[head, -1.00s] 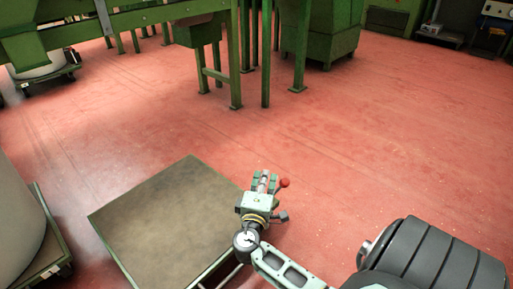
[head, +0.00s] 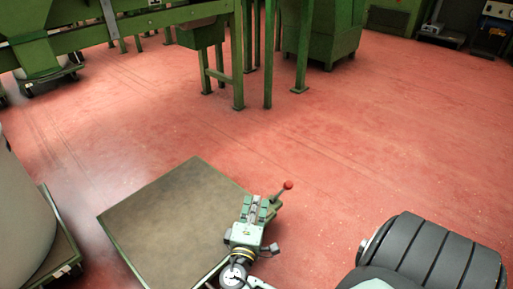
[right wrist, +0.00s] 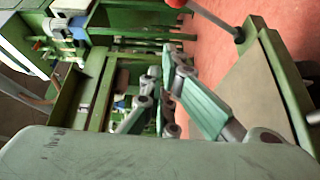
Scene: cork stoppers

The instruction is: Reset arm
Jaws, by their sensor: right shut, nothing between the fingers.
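My right gripper (head: 257,201) is shut and empty in the head view. It appears over the right edge of a flat brown platform with a green rim (head: 170,222), close to a lever with a red knob (head: 288,185). I cannot tell its exact height over the platform. In the right wrist view the green-grey fingers of the gripper (right wrist: 160,72) hold nothing. The lever's red knob (right wrist: 177,3) is at the top edge there, with its rod running to the platform's corner (right wrist: 255,40). My left gripper is not in view. No cork stoppers can be made out.
A large pale container (head: 22,215) on a wheeled base stands at the left. Green machine frames and legs (head: 238,60) stand at the back. A green cabinet (head: 318,30) is behind them. The red floor (head: 400,130) at the right is open.

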